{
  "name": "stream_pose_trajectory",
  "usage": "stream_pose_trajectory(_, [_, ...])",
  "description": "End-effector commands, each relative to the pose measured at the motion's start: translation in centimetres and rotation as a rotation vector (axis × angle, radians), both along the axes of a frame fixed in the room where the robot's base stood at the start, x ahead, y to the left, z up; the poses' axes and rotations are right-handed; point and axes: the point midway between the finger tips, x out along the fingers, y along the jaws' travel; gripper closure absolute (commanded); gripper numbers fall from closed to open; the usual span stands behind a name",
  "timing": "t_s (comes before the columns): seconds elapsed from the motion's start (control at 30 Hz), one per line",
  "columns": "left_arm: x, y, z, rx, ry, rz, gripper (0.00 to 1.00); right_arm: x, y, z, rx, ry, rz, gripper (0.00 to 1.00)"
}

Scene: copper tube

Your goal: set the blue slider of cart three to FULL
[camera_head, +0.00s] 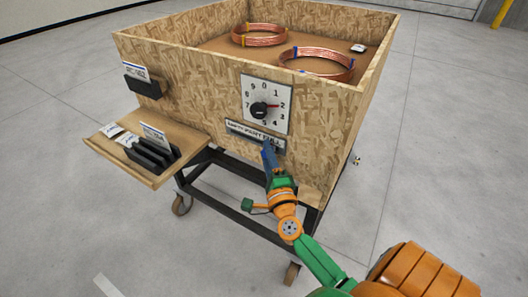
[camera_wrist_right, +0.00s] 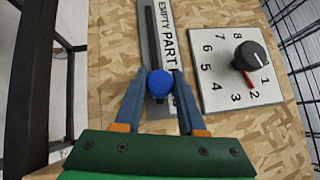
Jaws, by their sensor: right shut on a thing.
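The cart (camera_head: 190,75) is a chipboard box on a dark wheeled frame. On its front is a slider plate (camera_head: 240,131) marked EMPTY, PART and FULL from left to right. My right gripper (camera_head: 269,147) is at the plate's right end. In the right wrist view its fingers (camera_wrist_right: 159,88) are shut on the blue slider knob (camera_wrist_right: 159,83), one on each side. The knob sits past the word PART, on the side away from EMPTY. The dark slot (camera_wrist_right: 151,35) shows empty on the EMPTY side. The fingers hide the plate's FULL end. My left gripper is out of view.
A numbered dial (camera_head: 267,102) with a black knob and red pointer is just above the slider. Two copper coils (camera_head: 259,35) (camera_head: 316,64) lie in the box. A side shelf (camera_head: 118,153) holds card holders.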

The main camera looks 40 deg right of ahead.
Motion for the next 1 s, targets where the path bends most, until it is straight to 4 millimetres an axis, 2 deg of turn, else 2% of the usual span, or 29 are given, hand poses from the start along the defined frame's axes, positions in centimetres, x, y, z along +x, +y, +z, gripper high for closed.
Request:
stream_pose_trajectory(0.07, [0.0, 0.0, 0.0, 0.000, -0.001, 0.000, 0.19, 0.0, 0.0, -0.2, 0.000, 0.004, -0.002, 1.00])
stream_pose_trajectory(0.1, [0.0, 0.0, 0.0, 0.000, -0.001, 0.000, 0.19, -0.1, 0.0, -0.2, 0.000, 0.005, -0.002, 0.58])
stream_pose_trajectory(0.2, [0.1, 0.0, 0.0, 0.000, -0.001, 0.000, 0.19, 0.0, 0.0, -0.2, 0.001, 0.003, -0.002, 0.31])
stream_pose_trajectory(0.53, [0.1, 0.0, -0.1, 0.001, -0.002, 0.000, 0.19, -0.4, 0.2, -0.3, 0.000, 0.003, -0.001, 0.31])
stream_pose_trajectory(0.8, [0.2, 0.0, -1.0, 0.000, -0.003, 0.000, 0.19, -5.4, 2.2, -1.2, 0.001, 0.006, -0.003, 0.31])
stream_pose_trajectory(1.0, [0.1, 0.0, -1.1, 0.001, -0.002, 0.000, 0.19, -6.6, 2.7, -1.1, 0.001, 0.002, -0.003, 0.31])
